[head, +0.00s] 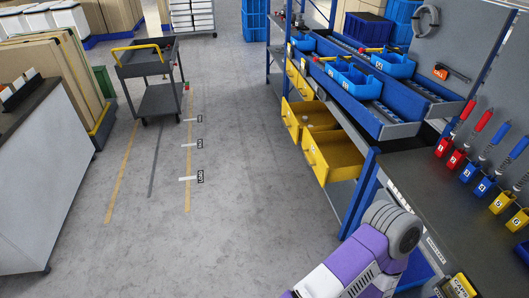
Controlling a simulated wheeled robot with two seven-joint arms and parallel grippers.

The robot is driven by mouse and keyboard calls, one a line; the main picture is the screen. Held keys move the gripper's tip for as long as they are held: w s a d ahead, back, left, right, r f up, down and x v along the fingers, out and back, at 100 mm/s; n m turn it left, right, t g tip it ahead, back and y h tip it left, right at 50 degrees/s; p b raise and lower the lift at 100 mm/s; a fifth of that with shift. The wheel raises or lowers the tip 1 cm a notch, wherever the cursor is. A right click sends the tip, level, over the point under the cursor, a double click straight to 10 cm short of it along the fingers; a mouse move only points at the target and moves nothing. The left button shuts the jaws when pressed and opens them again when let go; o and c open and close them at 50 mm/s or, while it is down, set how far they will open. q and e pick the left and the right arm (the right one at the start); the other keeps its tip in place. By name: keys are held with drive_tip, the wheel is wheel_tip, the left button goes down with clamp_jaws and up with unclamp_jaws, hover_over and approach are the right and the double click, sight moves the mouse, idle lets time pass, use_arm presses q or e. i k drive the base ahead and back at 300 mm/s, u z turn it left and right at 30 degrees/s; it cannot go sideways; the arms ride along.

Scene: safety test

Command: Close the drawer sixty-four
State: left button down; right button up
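Two yellow drawers stand pulled out from the blue shelving under the workbench. The nearer drawer (331,153) is open wide, and its inside looks empty. The farther drawer (299,118) is also out, with small grey items inside. More yellow drawer fronts (300,80) sit behind them and look closer to shut. No number sixty-four can be read on any drawer. A purple and white arm link of mine with a grey rounded joint rises from the bottom, right of the middle, close to the bench. Neither gripper can be seen.
A blue upright (358,193) stands beside the nearer drawer. Blue bins (352,80) line the racks above. Tool holders (468,170) stand on the dark bench (420,180). A grey cart (150,75) stands at the left back. The middle floor is clear.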

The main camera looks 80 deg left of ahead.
sight(333, 156)
drive_tip(key=u, duration=2.1)
drive_tip(key=i, duration=1.9)
drive_tip(key=z, duration=0.3)
